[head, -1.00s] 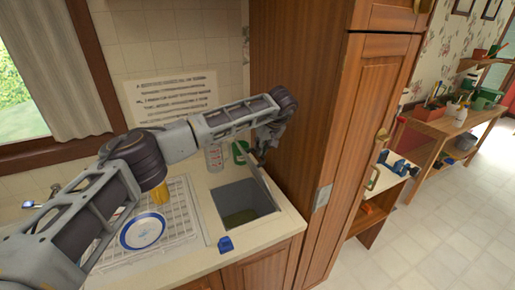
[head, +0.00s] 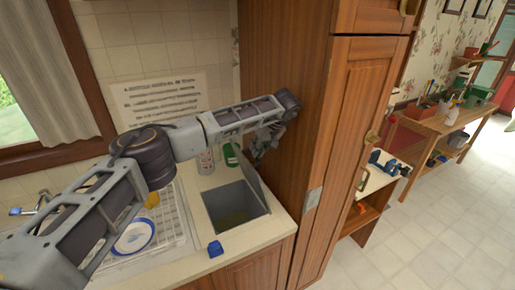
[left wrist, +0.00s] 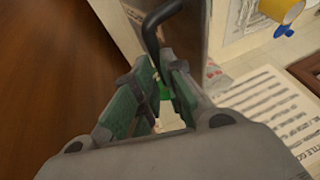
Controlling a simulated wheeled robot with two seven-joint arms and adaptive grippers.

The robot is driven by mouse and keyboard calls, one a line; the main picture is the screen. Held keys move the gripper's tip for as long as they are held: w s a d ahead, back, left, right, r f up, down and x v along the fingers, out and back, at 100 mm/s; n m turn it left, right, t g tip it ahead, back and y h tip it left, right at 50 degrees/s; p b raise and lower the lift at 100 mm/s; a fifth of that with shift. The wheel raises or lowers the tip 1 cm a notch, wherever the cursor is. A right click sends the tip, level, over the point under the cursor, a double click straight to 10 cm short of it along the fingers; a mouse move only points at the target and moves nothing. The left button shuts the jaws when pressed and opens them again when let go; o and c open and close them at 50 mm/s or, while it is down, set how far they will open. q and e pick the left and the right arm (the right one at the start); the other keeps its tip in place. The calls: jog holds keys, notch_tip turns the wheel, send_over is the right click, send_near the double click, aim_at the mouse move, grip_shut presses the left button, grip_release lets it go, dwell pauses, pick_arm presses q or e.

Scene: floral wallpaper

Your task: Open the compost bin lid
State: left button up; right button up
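The compost bin (head: 222,208) is a square opening set into the counter, with dark green-brown contents low inside. Its grey lid (head: 254,182) stands raised and tilted on the opening's right side, beside the wooden cabinet. My left gripper (head: 259,150) is above the lid, close to the cabinet; the arm partly hides this area. In the left wrist view, its green-padded fingers (left wrist: 162,68) are close together at the tips around the end of a black curved handle (left wrist: 153,35), seemingly shut on it. My right gripper is not in view.
A tall wooden cabinet (head: 287,70) stands close to the right of the bin. A clear cup (head: 205,161) and a green bottle (head: 231,155) stand behind the bin. A plate (head: 134,237) lies on the drainer to the left.

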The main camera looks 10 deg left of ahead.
pick_arm(q)
jog(key=shift+o, duration=1.1)
jog(key=f, duration=0.2)
jog(key=shift+s+d+f+g, duration=0.2)
jog(key=shift+s+f+g, duration=0.1)
jog(key=shift+f, duration=0.1)
jog(key=shift+o, duration=1.2)
jog(key=shift+w+f, duration=0.2)
jog(key=shift+w, duration=0.4)
notch_tip(320, 180, up, 10)
jog(key=shift+s+r, duration=0.15)
jog(key=shift+r, duration=0.05)
jog(key=shift+a, duration=0.1)
